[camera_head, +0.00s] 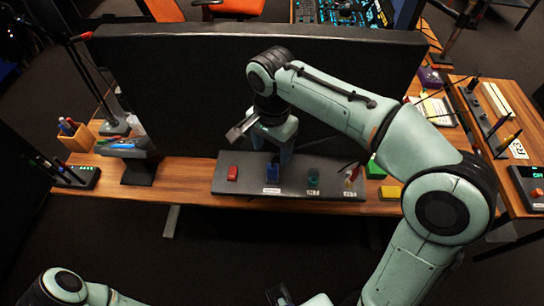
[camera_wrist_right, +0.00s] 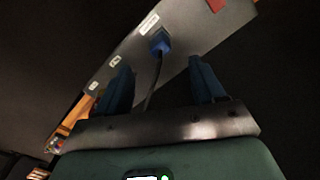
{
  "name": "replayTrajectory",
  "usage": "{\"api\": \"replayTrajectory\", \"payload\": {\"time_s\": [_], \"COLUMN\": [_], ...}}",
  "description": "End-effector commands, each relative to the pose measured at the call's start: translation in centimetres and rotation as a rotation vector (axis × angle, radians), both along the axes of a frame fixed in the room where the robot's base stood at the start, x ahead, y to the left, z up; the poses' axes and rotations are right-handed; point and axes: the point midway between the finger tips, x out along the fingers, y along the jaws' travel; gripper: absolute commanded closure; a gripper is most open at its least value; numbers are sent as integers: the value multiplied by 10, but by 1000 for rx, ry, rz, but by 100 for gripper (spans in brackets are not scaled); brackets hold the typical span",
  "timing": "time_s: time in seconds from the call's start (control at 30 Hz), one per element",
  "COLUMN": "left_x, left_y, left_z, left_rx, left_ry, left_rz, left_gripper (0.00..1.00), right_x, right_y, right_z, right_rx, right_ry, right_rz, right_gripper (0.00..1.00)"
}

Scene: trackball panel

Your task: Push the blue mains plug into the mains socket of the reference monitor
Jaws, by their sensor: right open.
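The blue mains plug (camera_head: 272,174) stands at the dark grey panel (camera_head: 330,190) on the wooden bench, above a white label. In the right wrist view the plug (camera_wrist_right: 160,43) is against the panel face, with a dark cable running back between my fingers. I cannot tell how far in it sits; the socket behind it is hidden. My right gripper (camera_head: 272,151) is open just above the plug. In the wrist view its two blue fingers (camera_wrist_right: 158,66) are spread, with the plug beyond their tips and apart from them.
The black monitor back (camera_head: 190,85) stands behind the panel. The floor in front is clear.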

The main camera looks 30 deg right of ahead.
Motion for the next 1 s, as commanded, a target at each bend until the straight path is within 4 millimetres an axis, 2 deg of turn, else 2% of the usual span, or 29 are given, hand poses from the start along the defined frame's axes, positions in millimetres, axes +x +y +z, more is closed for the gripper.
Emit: {"api": "replayTrajectory", "payload": {"time_s": [0.03,0.1,0.3,1.0], "left_x": [2,4,6,6], "left_y": [0,0,0,0], "left_z": [5,8,14,14], "left_rx": [0,0,0,0], "left_ry": [-2,-4,-7,-8], "left_rz": [0,0,0,0], "left_gripper": [100,100,100,100], "right_x": [1,1,1,0], "right_y": [1,1,0,0], "right_z": [14,27,49,53], "right_rx": [1,1,0,0], "right_ry": [-5,-4,-1,1], "right_rz": [1,1,1,1], "right_gripper": [32,32,32,32]}}
